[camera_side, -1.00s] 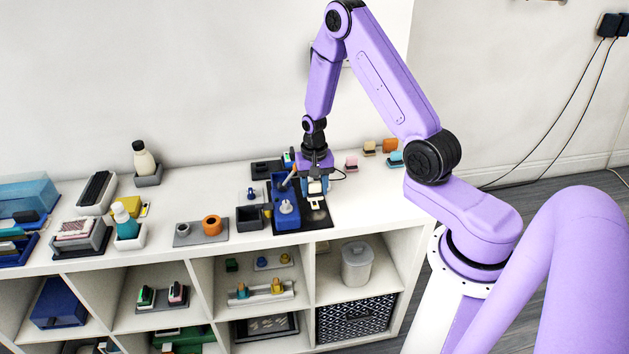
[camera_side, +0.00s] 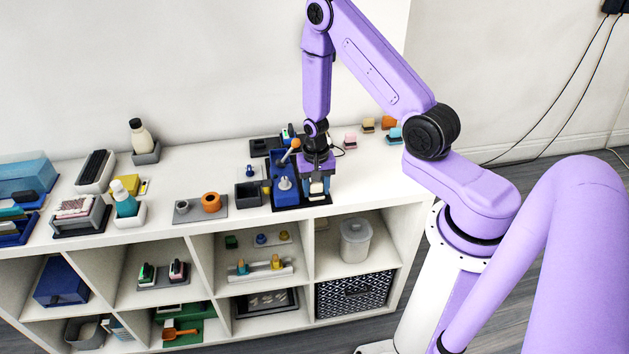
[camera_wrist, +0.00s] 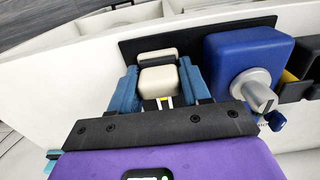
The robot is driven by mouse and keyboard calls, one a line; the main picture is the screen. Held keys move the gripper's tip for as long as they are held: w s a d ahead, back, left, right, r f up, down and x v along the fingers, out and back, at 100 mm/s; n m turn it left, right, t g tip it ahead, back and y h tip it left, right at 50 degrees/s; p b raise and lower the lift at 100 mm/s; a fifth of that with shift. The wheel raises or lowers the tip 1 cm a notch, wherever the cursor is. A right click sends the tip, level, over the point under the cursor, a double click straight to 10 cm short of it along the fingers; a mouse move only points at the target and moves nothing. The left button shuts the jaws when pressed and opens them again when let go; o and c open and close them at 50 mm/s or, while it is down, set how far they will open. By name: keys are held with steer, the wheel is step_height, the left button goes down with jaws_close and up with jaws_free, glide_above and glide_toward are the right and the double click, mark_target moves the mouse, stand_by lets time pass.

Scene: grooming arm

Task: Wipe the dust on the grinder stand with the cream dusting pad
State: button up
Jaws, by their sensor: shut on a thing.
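The grinder stand (camera_side: 283,164) is a blue block with a pale grey knob on a black base plate (camera_side: 304,202). In the wrist view the blue block (camera_wrist: 248,48) is to the right of my gripper. My gripper (camera_wrist: 158,80), with blue fingers, is shut on the cream dusting pad (camera_wrist: 157,83), which has a cream front part beyond the fingertips. In the side view my gripper (camera_side: 317,186) points down over the plate's right part, beside the blue block, with the pad (camera_side: 316,188) low there. I cannot tell if the pad touches the plate. No dust is clearly visible.
A tool with an orange-tipped handle (camera_side: 289,151) leans up at the block. Several small coloured blocks (camera_side: 368,125) lie behind right. The white shelf top (camera_side: 365,180) is clear to the right; its front edge is close.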

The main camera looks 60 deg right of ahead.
steer(key=shift+w+d+f, duration=0.1)
steer(key=shift+w+d, duration=0.65)
steer(key=shift+d, duration=0.05)
steer(key=shift+w+d+r, duration=0.2)
steer(key=shift+w+d, duration=0.35)
steer(key=shift+w, duration=0.05)
steer(key=shift+w+d, duration=0.1)
steer(key=shift+d, duration=0.2)
steer(key=shift+s+f, duration=0.1)
steer(key=shift+s, duration=0.25)
steer(key=shift+s+a, duration=0.75)
steer(key=shift+a, duration=0.05)
steer(key=shift+s+a+f, duration=0.1)
steer(key=shift+s+a, duration=0.5)
steer(key=shift+w+d, duration=1.55)
step_height(320, 180, up, 8)
steer(key=shift+s, duration=0.15)
